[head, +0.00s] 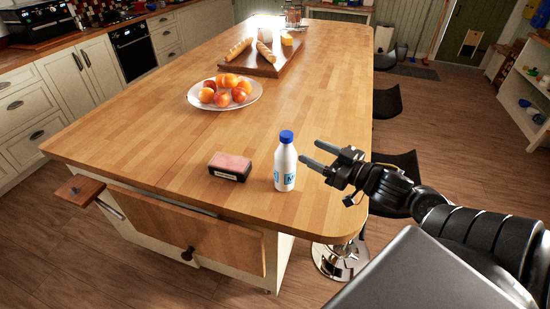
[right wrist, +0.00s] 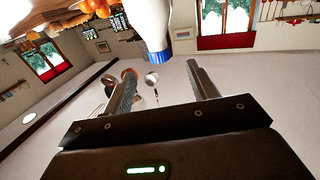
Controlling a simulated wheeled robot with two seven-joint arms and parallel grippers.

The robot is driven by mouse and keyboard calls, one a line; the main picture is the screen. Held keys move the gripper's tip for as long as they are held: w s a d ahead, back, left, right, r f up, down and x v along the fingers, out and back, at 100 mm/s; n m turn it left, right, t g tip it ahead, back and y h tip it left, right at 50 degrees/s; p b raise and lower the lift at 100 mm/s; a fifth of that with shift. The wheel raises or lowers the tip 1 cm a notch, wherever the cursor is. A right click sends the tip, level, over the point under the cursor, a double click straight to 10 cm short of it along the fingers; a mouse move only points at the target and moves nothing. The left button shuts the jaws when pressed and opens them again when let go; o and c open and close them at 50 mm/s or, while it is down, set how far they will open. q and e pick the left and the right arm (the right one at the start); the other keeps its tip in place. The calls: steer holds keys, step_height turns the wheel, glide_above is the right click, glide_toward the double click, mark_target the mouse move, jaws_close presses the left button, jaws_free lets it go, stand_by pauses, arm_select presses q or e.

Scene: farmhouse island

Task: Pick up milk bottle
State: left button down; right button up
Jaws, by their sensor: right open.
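The milk bottle (head: 285,166) is white with a blue cap and a blue label. It stands upright near the front right part of the wooden island top (head: 180,130). My right gripper (head: 308,154) is open and empty just to the right of the bottle, fingers pointing toward it. In the right wrist view the bottle (right wrist: 150,25) shows beyond the fingertips, at the top middle, and is not between the fingers (right wrist: 160,80). My left gripper is not in view.
A pink and dark box (head: 230,166) lies just left of the bottle. A plate of oranges (head: 225,92) and a board with bread (head: 262,62) are farther back. Stools (head: 388,102) stand along the right side.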

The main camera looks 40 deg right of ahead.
mark_target(292, 140)
steer(key=p+x, duration=0.1)
steer(key=x, duration=0.3)
steer(key=shift+w+r, duration=0.15)
steer(key=shift+w, duration=0.05)
steer(key=shift+w+a, duration=0.1)
steer(key=shift+w, duration=0.1)
steer(key=shift+w+r+p, duration=0.2)
steer(key=shift+w+p, duration=0.05)
steer(key=shift+p, duration=0.15)
steer(key=p+x, duration=0.1)
steer(key=x, duration=0.3)
steer(key=shift+w+f+p, duration=0.2)
steer(key=shift+w+p, duration=0.1)
steer(key=shift+w, duration=0.05)
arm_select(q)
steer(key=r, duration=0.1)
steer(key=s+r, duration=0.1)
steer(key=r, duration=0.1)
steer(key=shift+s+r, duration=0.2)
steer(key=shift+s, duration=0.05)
arm_select(e)
steer(key=shift+s, duration=0.1)
